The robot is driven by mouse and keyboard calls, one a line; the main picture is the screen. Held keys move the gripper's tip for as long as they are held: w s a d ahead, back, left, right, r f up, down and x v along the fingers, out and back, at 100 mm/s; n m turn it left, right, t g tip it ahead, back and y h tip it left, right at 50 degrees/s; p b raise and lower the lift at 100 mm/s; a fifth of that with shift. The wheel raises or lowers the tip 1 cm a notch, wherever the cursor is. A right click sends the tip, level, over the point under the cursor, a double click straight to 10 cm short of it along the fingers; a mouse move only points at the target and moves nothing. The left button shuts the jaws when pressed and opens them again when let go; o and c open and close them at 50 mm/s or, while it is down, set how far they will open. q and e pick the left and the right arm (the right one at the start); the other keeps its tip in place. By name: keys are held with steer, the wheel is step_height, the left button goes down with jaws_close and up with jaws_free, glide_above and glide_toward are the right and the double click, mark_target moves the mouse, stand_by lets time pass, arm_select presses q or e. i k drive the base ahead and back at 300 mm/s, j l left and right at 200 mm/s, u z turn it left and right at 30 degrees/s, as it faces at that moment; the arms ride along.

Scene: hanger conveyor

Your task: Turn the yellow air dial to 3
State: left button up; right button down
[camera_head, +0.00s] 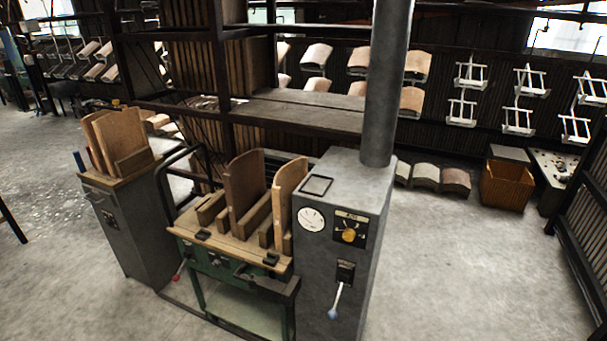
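The yellow air dial (349,235) sits on a dark plate (358,219) near the top of the front of a grey cabinet (318,268). Its numbers and pointer are too small to read. A round white gauge (311,219) is to the left of the dial. A lever with a pale blue knob (333,313) hangs from a dark switch box (345,271) below the dial. Neither of my grippers is in the picture, and nothing covers the dial.
A green-framed bench (200,262) with upright wooden boards (245,190) stands directly left of the cabinet. Another grey cabinet (133,232) is further left. A thick pipe (388,85) rises from the cabinet top. The floor right of it (480,275) is clear.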

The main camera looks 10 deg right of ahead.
mark_target(348, 235)
steer(key=i+j, duration=0.65)
steer(key=i+j+z, duration=0.4)
steer(key=j+z, duration=0.2)
steer(key=z, duration=0.6)
